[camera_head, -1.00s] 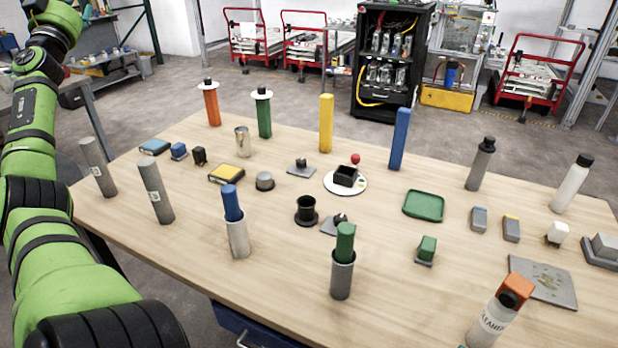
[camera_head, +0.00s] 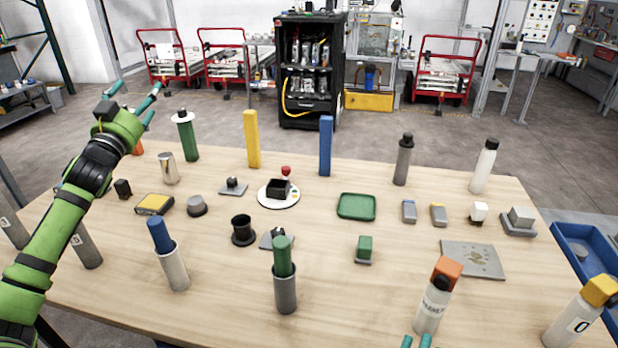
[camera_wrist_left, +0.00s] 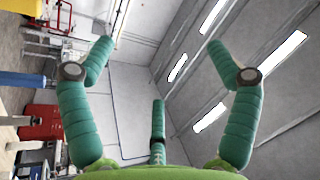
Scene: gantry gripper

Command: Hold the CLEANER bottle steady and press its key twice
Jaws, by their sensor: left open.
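The CLEANER bottle (camera_head: 432,308) stands on the table at front right. It is white with dark lettering, and its orange top (camera_head: 446,271) is the only part I can take for its key. My left gripper (camera_head: 152,102) is raised at the far left of the table, well away from the bottle. Its fingers are spread and empty, as the left wrist view (camera_wrist_left: 159,46) also shows. Teal fingertips of my right gripper (camera_head: 416,341) show at the bottom edge, just in front of the bottle's base; the rest is out of frame.
A second white bottle with a yellow top (camera_head: 572,322) stands right of the CLEANER bottle. A grey plate (camera_head: 488,262) lies behind it. A grey holder with a green cylinder (camera_head: 286,290) stands to its left. A green tray (camera_head: 345,207) and several small blocks lie farther back.

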